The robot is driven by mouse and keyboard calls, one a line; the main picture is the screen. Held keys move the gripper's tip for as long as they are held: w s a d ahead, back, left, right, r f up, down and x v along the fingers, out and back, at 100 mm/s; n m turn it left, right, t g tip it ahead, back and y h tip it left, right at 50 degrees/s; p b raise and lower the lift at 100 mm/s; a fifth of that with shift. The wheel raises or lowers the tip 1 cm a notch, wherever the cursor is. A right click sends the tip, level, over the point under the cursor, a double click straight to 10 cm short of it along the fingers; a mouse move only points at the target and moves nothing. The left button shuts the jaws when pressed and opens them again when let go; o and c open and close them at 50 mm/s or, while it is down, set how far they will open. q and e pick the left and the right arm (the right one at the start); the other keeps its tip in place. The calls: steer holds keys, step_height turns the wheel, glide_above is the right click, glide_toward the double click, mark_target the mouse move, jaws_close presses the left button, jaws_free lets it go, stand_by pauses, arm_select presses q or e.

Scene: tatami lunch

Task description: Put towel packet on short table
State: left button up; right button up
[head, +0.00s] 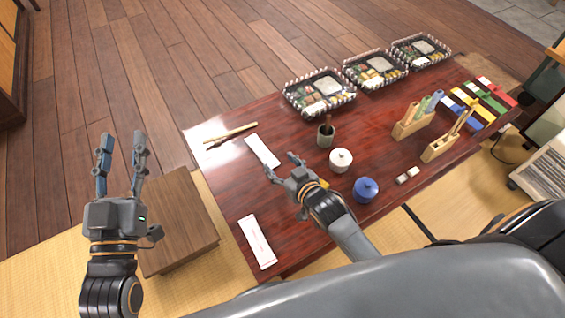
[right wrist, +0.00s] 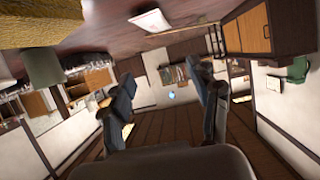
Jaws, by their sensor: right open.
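One white towel packet (head: 262,151) lies flat on the red lacquered table, and a second towel packet (head: 257,242) lies near its front left corner. The short table (head: 177,200) is a low brown wooden one left of the red table; its visible top is bare. My right gripper (head: 279,164) is open and empty, just in front of the farther packet and apart from it. A white packet also shows in the right wrist view (right wrist: 151,22), beyond the open fingers. My left gripper (head: 123,136) is open and empty, with fingers pointing up, and covers part of the short table's left side.
The red table (head: 215,165) also bears chopsticks (head: 231,133), several bento trays (head: 320,92), a dark cup (head: 326,136), a white lidded pot (head: 341,160), a blue pot (head: 365,189) and wooden holders (head: 414,121). Open plank floor lies behind.

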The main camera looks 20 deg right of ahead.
arm_select(q)
steer(key=shift+f+g, duration=0.3)
steer(key=shift+f, duration=0.05)
arm_select(e)
steer(key=s+a+r+t+y, duration=0.1)
steer(key=s+r+t, duration=0.2)
steer(key=r, duration=1.2)
steer(key=s+a+r+t+y, duration=0.1)
steer(key=s+r+t, duration=0.2)
steer(key=r, duration=1.1)
steer(key=shift+s+a+r+n+t, duration=0.3)
steer(key=shift+s+r+t, duration=0.1)
steer(key=shift+s, duration=0.15)
steer(key=shift+s+f, duration=0.1)
steer(key=shift+f, duration=0.05)
